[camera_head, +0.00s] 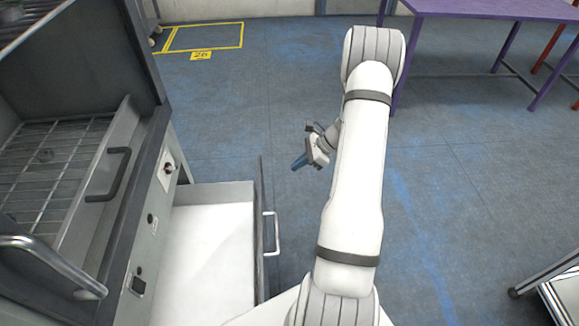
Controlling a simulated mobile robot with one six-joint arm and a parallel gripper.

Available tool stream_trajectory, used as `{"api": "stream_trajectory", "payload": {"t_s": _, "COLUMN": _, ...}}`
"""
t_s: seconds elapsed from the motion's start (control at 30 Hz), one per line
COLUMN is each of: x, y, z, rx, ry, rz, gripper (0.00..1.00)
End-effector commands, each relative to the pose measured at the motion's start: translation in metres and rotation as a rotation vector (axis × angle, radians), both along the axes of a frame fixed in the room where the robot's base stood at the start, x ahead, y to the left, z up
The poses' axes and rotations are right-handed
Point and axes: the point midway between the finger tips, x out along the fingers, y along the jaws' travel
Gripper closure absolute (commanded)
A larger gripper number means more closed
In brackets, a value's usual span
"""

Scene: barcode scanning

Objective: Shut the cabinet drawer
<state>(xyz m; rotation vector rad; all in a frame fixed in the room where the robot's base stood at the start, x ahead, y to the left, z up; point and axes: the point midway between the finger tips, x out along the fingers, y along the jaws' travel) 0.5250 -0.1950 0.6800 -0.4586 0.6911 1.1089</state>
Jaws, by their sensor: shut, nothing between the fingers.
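The cabinet drawer (212,235) is pulled open at the lower left. Its inside is white and looks empty, and its dark front panel (262,215) faces right. A pale bar handle (276,234) stands out from that front. My gripper (299,163) is shut and empty. My white arm fills the middle of the view, to the right of the drawer.
The grey cabinet (140,235) stands left, with a wire-rack compartment (55,170) and a dark handle (110,175) above the drawer. A purple table (490,9) stands at the back right. A metal-framed cart (560,290) is at the lower right. Open blue floor (440,190) lies right of my arm.

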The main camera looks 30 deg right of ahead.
Motion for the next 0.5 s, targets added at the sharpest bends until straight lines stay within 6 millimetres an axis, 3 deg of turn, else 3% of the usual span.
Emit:
{"api": "stream_trajectory", "payload": {"t_s": 0.37, "x": 0.021, "y": 0.054, "z": -0.058, "rx": 0.001, "ry": 0.003, "rz": 0.004, "gripper": 1.00}}
{"api": "stream_trajectory", "payload": {"t_s": 0.5, "x": 0.030, "y": 0.074, "z": -0.054, "rx": -0.001, "ry": 0.000, "rz": 0.006, "gripper": 1.00}}
